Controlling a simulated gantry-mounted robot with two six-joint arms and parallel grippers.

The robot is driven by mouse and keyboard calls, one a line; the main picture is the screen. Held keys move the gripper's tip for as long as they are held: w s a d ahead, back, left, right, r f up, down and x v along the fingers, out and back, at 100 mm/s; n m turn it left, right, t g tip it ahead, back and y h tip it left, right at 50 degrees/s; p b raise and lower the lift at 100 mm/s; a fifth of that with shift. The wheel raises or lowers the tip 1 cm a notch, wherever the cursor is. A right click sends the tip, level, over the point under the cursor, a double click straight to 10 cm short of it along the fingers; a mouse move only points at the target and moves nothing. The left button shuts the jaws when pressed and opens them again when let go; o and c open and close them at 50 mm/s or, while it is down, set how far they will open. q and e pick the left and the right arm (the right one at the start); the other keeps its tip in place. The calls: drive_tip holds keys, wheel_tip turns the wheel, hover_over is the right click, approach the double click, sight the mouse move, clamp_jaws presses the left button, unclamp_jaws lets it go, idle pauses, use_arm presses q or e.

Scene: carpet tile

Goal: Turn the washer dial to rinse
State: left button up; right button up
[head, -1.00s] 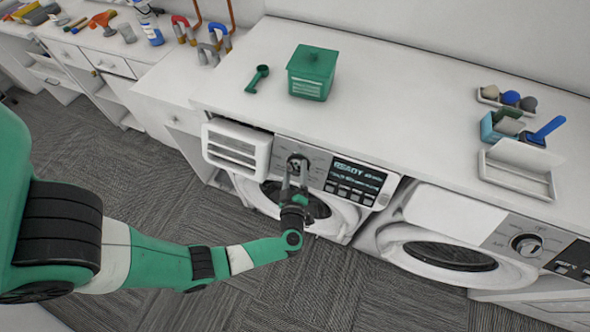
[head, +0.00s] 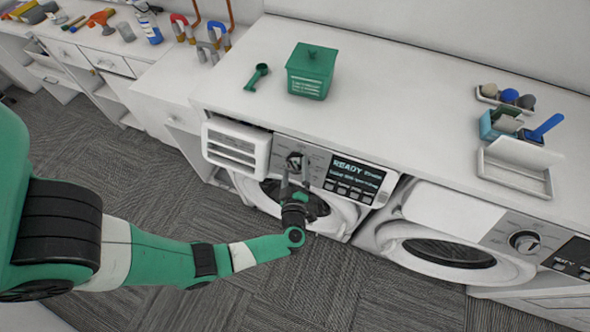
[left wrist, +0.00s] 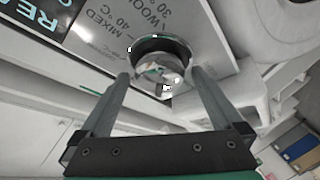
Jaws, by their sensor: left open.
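The washer dial (head: 294,160) is a round knob on the left washer's control panel, left of a dark display (head: 355,178) that reads READY. In the left wrist view the shiny dial (left wrist: 160,64) has the labels MIXED 40 °C and WOOL 30 ° beside it. No rinse label can be read, and I cannot tell which setting the dial points to. My left gripper (head: 295,172) is open in front of the dial. In the left wrist view its two fingers (left wrist: 159,76) are spread to either side of the dial, with gaps showing. My right gripper is not in view.
The washer's detergent drawer (head: 236,147) sticks out left of the dial. A second machine with its own dial (head: 525,243) stands to the right. The counter above holds a green box (head: 311,72), a green scoop (head: 257,77) and a white tray (head: 518,168).

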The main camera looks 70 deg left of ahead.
use_arm(q)
drive_tip(key=shift+d, duration=0.1)
drive_tip(key=p+v, duration=0.1)
drive_tip(key=v, duration=1)
drive_tip(key=shift+d, duration=0.2)
drive_tip(key=shift+s, duration=0.1)
